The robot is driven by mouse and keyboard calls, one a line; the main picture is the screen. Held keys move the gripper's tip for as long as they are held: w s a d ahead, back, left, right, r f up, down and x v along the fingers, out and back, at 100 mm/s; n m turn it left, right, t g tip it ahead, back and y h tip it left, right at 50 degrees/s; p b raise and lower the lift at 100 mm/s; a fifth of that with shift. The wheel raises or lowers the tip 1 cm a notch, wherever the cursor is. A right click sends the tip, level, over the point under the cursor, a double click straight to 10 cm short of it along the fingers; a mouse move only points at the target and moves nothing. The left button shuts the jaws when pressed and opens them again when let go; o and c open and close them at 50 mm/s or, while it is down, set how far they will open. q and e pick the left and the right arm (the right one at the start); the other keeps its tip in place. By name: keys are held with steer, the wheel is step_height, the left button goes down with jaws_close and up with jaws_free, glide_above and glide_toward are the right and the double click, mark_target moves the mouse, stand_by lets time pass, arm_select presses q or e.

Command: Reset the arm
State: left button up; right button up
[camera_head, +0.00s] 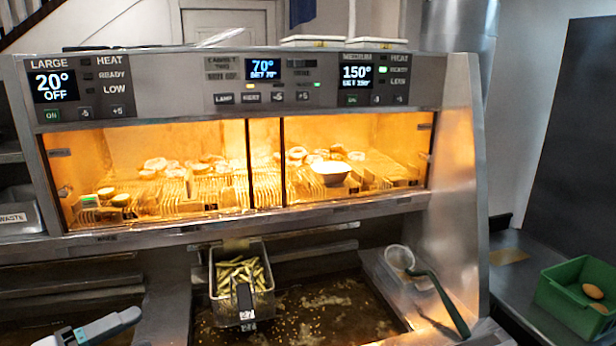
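Part of my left gripper (110,324) shows at the bottom left, grey with a teal band. It points up and right, in front of the dark lower left part of the range. It is cut off by the lower edge, so I cannot tell whether it is open or shut. No object shows in it. My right gripper is not in view.
A fry basket (262,298) with cut fries hangs over the brown oil vat (335,318). A strainer (399,257) with a dark handle lies at the vat's right. A green crate (568,310) holding brown items stands on the right counter. The lit cabinet (350,225) spans above.

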arm_select(q)
steer(key=w+d+f+t+y, duration=0.15)
steer(key=w+f+y, duration=0.4)
steer(key=f, duration=0.85)
steer(key=s+d+f+m+g+y, duration=0.1)
steer(key=d+f+g, duration=0.15)
steer(key=f, duration=0.55)
steer(key=d+f+g+y, duration=0.1)
steer(key=d+f+g, duration=0.15)
steer(key=f, duration=0.55)
steer(key=s+d+f+m+g+b, duration=0.1)
steer(key=s+d+f+m+g, duration=0.3)
steer(key=s+f, duration=0.55)
steer(key=s+d+f+m+g, duration=0.35)
steer(key=s+f+g, duration=0.35)
steer(key=s, duration=0.4)
step_height(320, 180, down, 9)
steer(key=t+b, duration=0.1)
steer(key=b, duration=0.8)
steer(key=shift+w+f+n+t, duration=0.2)
steer(key=shift+w+n+t, duration=0.1)
steer(key=shift+n+t, duration=0.05)
steer(key=shift+d+y, duration=0.1)
steer(key=shift+y, duration=0.15)
